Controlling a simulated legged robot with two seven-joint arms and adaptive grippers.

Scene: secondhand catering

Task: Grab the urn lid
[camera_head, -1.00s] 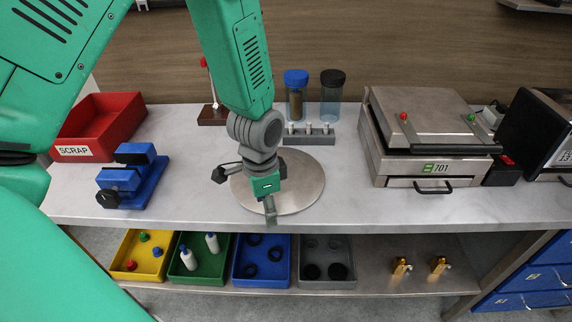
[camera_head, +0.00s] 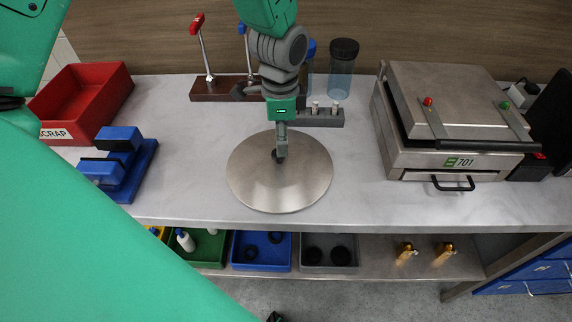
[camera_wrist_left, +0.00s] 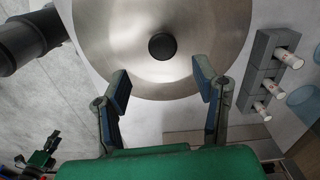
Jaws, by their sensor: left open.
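The urn lid (camera_head: 280,185) is a round, brushed metal disc lying flat on the pale counter in the head view. It has a small black knob at its centre, partly hidden by my left gripper (camera_head: 279,150) in that view. In the left wrist view the lid (camera_wrist_left: 130,75) fills the upper middle, and the knob (camera_wrist_left: 162,46) shows clearly. My left gripper (camera_wrist_left: 165,92) is open, with its two fingers apart and nothing between them. Its fingertips overlap the lid's near edge in that view, and the knob lies beyond them. My right gripper is not recognisable in any view.
A grey rack with white-topped vials (camera_head: 322,117) stands behind the lid. A metal press (camera_head: 455,110) is at right. A blue fixture (camera_head: 125,165) and red scrap bin (camera_head: 85,100) are at left. Coloured trays (camera_head: 262,252) sit on the lower shelf. Counter is clear around the lid.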

